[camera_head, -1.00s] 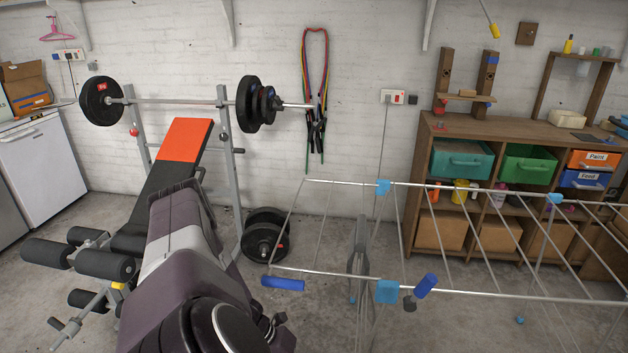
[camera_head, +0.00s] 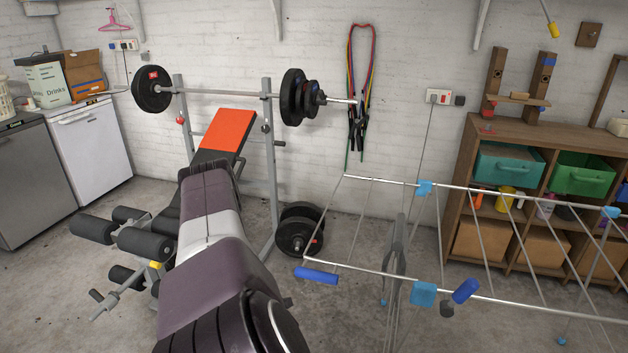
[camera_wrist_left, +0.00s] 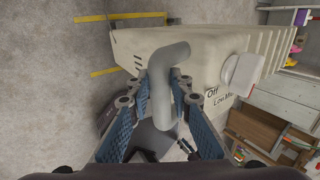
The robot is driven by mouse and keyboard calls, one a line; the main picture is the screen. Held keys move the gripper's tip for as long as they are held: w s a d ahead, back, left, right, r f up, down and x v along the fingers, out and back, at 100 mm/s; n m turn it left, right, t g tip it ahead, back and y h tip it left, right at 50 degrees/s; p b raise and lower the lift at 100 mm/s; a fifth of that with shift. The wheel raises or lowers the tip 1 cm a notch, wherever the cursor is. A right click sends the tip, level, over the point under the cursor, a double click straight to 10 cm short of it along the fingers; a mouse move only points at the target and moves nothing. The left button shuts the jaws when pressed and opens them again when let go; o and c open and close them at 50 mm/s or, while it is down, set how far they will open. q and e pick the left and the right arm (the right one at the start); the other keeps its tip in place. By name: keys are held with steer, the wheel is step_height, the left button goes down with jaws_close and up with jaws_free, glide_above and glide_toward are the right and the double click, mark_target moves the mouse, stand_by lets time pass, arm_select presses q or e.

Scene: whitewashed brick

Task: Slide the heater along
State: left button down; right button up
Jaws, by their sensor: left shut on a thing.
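In the left wrist view, a cream heater (camera_wrist_left: 205,50) with ribbed sides fills the upper middle and right. It has a white knob (camera_wrist_left: 242,72) beside printed words such as "Off" and "Low". A grey curved handle (camera_wrist_left: 168,70) sticks out of it towards the camera. My left gripper (camera_wrist_left: 167,99) has its blue-padded fingers on both sides of this handle and is shut on it. The heater and the left gripper do not show in the head view, where my own arm fills the lower middle. My right gripper is in neither view.
Yellow floor lines (camera_wrist_left: 120,17) lie beside the heater. In the head view, a weight bench (camera_head: 228,130) with a barbell stands left, a drying rack (camera_head: 520,304) right, and a wooden shelf unit (camera_head: 465,160) behind the rack. Grey floor is bare at front left.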

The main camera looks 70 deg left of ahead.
arm_select(q)
steer(key=s+a+b, duration=0.5)
steer(key=s+a, duration=0.1)
steer(key=s, duration=0.1)
steer(key=shift+s+a, duration=0.15)
steer(key=shift+s, duration=0.05)
steer(key=c, duration=1.7)
jaws_free()
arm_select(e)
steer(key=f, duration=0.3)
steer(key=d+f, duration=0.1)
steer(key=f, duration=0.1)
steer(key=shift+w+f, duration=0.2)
arm_select(q)
steer(key=shift+o, duration=0.2)
steer(key=v, duration=0.8)
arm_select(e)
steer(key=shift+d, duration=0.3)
